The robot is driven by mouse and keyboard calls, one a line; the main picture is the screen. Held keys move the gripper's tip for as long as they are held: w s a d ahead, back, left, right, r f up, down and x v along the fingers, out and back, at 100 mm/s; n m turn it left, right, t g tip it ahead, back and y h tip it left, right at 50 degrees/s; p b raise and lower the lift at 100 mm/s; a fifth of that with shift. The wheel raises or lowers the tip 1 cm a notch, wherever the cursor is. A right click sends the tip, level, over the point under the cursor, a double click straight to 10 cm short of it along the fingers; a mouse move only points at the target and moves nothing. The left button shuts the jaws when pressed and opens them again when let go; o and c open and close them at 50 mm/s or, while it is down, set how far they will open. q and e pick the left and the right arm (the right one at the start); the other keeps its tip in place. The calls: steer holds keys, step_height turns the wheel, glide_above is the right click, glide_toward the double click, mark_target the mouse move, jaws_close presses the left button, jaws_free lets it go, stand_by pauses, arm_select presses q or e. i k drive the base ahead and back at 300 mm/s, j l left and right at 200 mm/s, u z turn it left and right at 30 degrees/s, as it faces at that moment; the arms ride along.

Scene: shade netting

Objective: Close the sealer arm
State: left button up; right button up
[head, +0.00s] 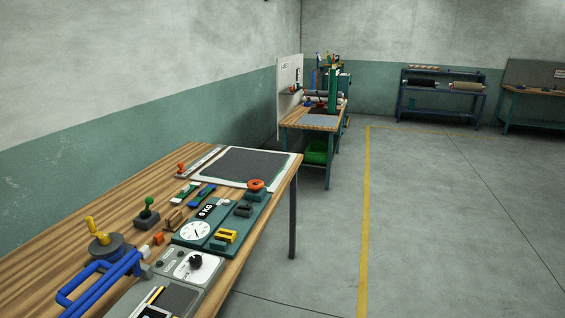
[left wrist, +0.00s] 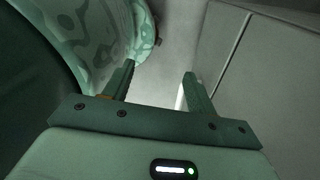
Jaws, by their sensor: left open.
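The sealer (head: 190,265) is a grey box with a black dial at the near edge of the wooden bench in the head view. Its lower part is cut off by the picture's bottom edge. The blue sealer arm (head: 104,280), made of parallel bars with a looped end, stands raised at the sealer's left. My left gripper (left wrist: 158,90) shows only in the left wrist view. Its two fingers are apart with nothing between them, and the sealer is not in that view. My right gripper is in neither view.
The wooden bench (head: 70,237) also carries a yellow-handled device (head: 103,243), a green-knobbed lever (head: 148,211), a teal panel with a white gauge (head: 195,231) and a dark mat (head: 240,162). A second bench (head: 313,122) stands behind. The floor at right is clear.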

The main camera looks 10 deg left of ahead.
mark_target(77, 309)
steer(key=u, duration=1.3)
